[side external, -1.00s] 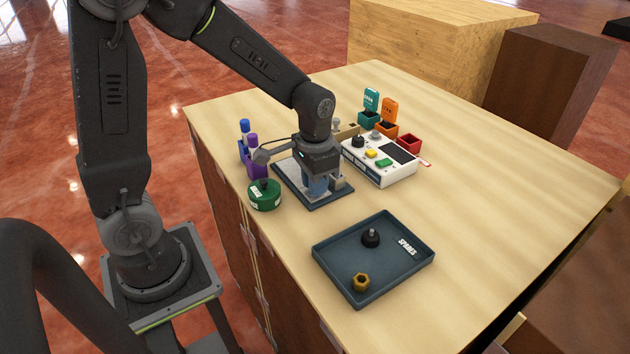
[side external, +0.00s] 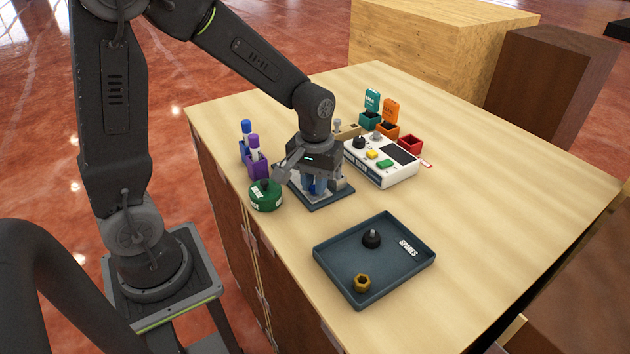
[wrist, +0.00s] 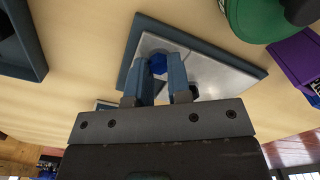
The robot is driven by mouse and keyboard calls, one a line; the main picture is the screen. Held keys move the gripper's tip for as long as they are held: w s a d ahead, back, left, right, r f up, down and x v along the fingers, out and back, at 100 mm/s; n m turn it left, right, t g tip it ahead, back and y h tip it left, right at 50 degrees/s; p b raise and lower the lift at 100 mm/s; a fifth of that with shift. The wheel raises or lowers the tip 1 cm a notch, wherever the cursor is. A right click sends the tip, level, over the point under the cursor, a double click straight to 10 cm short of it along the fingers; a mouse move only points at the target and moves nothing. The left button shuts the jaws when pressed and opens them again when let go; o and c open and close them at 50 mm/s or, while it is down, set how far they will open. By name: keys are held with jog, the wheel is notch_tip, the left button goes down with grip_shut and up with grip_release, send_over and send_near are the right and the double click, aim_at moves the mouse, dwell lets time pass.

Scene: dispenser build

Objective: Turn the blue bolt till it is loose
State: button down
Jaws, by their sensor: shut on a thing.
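The blue bolt (wrist: 158,64) shows in the wrist view as a blue hexagonal head between my fingertips, above the metal plate of the fixture (wrist: 212,72). In the side view the fixture (side external: 330,198) is a grey plate on a dark base, and my gripper hides most of the bolt. My gripper (side external: 315,186) points straight down over it. In the wrist view my gripper (wrist: 160,75) has its two fingers shut on the bolt head. The lower part of the bolt is hidden.
A green round container (side external: 266,196) and a purple holder (side external: 257,166) stand close left of the fixture. A white button box (side external: 382,160) stands behind it to the right. A dark spares tray (side external: 375,280) with a black knob and brass nut lies in front. The table's right side is clear.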

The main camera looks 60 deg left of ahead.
dwell(0.5)
jog(key=c, duration=1.1)
grip_release()
jog(key=shift+o, duration=0.2)
jog(key=shift+r, duration=0.15)
notch_tip(320, 180, up, 14)
jog(key=shift+f, duration=0.2)
